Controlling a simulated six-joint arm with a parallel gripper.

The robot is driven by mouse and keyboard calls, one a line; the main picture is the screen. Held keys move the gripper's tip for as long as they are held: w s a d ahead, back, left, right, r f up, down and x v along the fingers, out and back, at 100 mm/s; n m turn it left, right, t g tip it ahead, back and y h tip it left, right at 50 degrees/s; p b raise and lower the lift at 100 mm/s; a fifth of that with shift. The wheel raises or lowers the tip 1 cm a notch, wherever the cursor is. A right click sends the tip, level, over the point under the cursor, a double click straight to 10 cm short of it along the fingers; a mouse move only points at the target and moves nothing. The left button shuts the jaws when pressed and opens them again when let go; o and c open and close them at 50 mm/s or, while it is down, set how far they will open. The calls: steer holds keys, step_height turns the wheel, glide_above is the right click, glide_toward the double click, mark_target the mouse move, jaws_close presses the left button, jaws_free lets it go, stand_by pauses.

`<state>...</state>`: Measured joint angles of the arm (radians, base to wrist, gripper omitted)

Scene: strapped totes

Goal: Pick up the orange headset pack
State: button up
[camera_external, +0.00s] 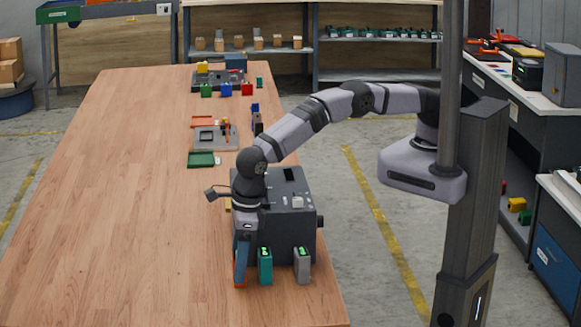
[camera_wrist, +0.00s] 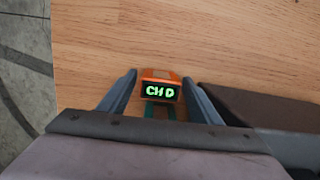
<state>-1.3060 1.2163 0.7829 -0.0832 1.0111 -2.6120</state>
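The orange headset pack (camera_external: 239,281) stands on the wooden table near its front, mostly hidden behind my gripper (camera_external: 242,263). In the wrist view, the orange pack (camera_wrist: 161,77) shows its top and a dark display with green letters reading "CHD". My gripper (camera_wrist: 159,79) points down with one blue finger on each side of the pack. A narrow gap shows between each finger and the pack, so the gripper looks open and around it, not closed on it. Something teal shows just below the pack in the wrist view; I cannot tell what it belongs to.
A teal pack (camera_external: 265,267) and a grey pack (camera_external: 302,266) stand to the right of the orange one. A dark grey machine (camera_external: 287,222) stands right behind them. Trays and fixtures (camera_external: 210,137) sit farther back. The table's left side (camera_external: 110,220) is clear.

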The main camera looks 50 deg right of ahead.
steer(key=c, duration=1)
steer(key=shift+o, duration=0.2)
